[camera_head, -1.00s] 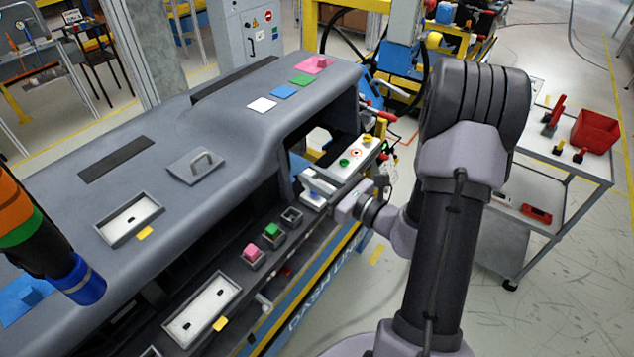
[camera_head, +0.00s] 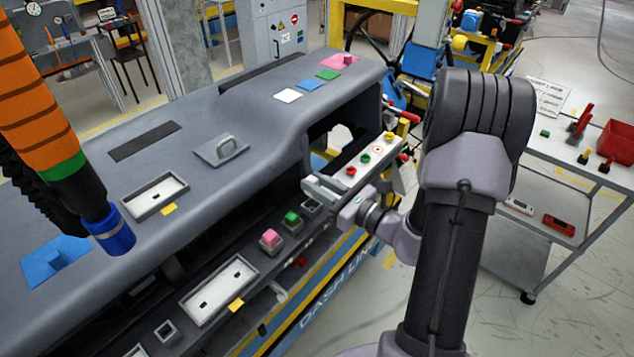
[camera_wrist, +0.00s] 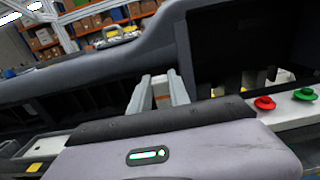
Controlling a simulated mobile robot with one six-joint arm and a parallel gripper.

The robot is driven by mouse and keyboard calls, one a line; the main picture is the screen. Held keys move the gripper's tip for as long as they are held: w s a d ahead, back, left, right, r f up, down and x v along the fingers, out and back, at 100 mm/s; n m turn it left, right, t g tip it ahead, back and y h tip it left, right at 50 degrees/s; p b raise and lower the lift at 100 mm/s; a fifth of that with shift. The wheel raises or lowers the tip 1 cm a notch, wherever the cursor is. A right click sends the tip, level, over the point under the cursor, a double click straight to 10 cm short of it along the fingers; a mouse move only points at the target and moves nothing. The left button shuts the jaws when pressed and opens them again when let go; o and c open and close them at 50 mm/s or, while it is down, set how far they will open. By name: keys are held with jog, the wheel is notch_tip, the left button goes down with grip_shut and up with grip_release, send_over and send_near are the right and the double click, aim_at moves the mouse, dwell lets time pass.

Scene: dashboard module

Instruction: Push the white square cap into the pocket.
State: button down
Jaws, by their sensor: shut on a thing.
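My gripper (camera_head: 318,184) is at the front edge of the grey dashboard, just above and beside a small square pocket (camera_head: 310,206). In the wrist view its two fingers (camera_wrist: 158,92) are close together on a small pale piece (camera_wrist: 161,86), which looks like the white square cap. The cap cannot be made out clearly in the head view, where the fingers cover it. I cannot tell whether it touches the pocket. A green cap (camera_head: 291,219) and a pink cap (camera_head: 270,238) sit in the neighbouring pockets.
A white panel with red, green and yellow buttons (camera_head: 366,157) is close beside my gripper. A trolley (camera_head: 560,160) stands at right.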

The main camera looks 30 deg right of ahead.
aim_at(317, 201)
jog(key=shift+f+b, duration=0.85)
jog(key=shift+f, duration=0.55)
jog(key=shift+f+b, duration=1.5)
jog(key=shift+b, duration=0.2)
jog(key=c, duration=1.1)
grip_release()
jog(key=shift+c, duration=0.2)
jog(key=p+v, duration=0.2)
jog(key=v, duration=1.5)
jog(key=shift+s, duration=0.25)
jog(key=shift+r, duration=0.1)
